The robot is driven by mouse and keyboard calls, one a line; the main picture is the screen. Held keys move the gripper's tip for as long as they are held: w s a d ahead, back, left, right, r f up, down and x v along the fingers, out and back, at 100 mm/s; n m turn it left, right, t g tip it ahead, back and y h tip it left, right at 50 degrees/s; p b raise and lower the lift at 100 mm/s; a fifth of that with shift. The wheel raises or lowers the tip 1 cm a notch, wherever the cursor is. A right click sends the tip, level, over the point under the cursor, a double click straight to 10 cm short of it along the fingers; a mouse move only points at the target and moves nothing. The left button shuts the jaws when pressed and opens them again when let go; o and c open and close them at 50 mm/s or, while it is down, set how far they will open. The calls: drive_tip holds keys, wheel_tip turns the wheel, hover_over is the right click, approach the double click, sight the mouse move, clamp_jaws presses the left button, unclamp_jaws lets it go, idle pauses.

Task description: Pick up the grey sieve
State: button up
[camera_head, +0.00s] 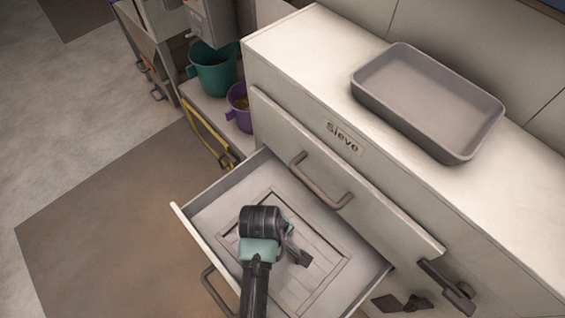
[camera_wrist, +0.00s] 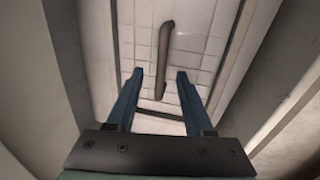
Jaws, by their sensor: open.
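The grey sieve (camera_head: 335,240) is a flat rectangular frame lying in an open drawer (camera_head: 205,205). In the wrist view its pale gridded face (camera_wrist: 205,20) fills the middle, with a dark bar handle (camera_wrist: 164,40) running lengthwise. My gripper (camera_head: 298,257) is over the sieve inside the drawer, pointing down. In the wrist view its two blue fingers (camera_wrist: 160,74) are apart, and the near end of the handle shows between them. The gripper is open and holds nothing. I cannot tell how far the fingertips are above the sieve. My arm hides part of the sieve in the head view.
The cabinet front above the drawer carries a "Sieve" label (camera_head: 343,137) and a bar handle (camera_head: 320,180). A grey tray (camera_head: 428,98) sits on the cabinet top. Green (camera_head: 212,72) and purple (camera_head: 239,104) buckets stand at the back left. The drawer walls surround my gripper closely.

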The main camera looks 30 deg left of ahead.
drive_tip(key=f, duration=0.3)
drive_tip(key=f+b, duration=0.1)
drive_tip(key=shift+w+d+f, duration=0.25)
drive_tip(key=shift+w+f, duration=0.05)
clamp_jaws()
idle(1.1)
